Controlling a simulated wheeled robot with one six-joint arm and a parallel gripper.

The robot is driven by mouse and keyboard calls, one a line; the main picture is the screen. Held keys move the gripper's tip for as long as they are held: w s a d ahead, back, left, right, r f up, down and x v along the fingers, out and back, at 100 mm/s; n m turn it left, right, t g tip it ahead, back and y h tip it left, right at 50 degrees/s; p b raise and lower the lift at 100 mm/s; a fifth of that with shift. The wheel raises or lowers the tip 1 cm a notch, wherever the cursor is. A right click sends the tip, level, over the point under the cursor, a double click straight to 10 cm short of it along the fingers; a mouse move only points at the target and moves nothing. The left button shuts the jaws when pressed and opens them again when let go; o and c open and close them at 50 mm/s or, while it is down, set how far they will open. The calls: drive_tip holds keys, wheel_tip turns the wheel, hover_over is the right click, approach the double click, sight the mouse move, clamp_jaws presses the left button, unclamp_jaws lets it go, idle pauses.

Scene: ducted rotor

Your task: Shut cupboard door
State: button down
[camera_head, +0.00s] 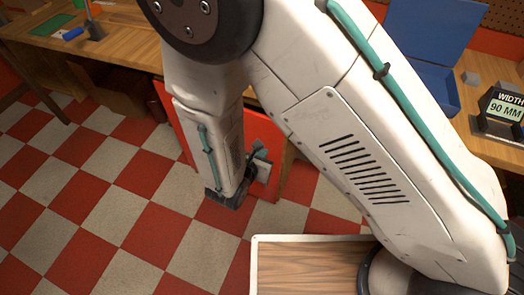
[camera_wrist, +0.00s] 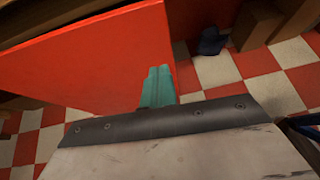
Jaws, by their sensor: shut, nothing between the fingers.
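The red cupboard door (camera_head: 271,182) stands below the workbench, swung out over the floor, with my arm covering its middle. In the wrist view the door (camera_wrist: 85,62) fills the upper left as a flat red panel, its right edge near the picture's middle. My gripper (camera_head: 260,154) is in front of the door in the head view, partly hidden by my forearm. In the wrist view my gripper (camera_wrist: 158,78) shows teal fingers together and empty, overlapping the door's right edge. I cannot tell whether they touch it. The cupboard's inside is mostly hidden.
The wooden workbench (camera_head: 128,37) runs along the back. A blue open box (camera_head: 425,50) and a width display (camera_head: 503,108) are on it at the right. The checkered floor (camera_head: 120,215) is clear at the left. A dark blue object (camera_wrist: 211,41) lies beyond the door.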

approach(277, 134)
drive_tip(key=x, duration=0.5)
drive_tip(key=shift+d+f, duration=0.1)
drive_tip(key=shift+f, duration=0.2)
drive_tip(key=shift+w+d, duration=0.15)
drive_tip(key=shift+w, duration=0.35)
drive_tip(key=shift+w, duration=0.15)
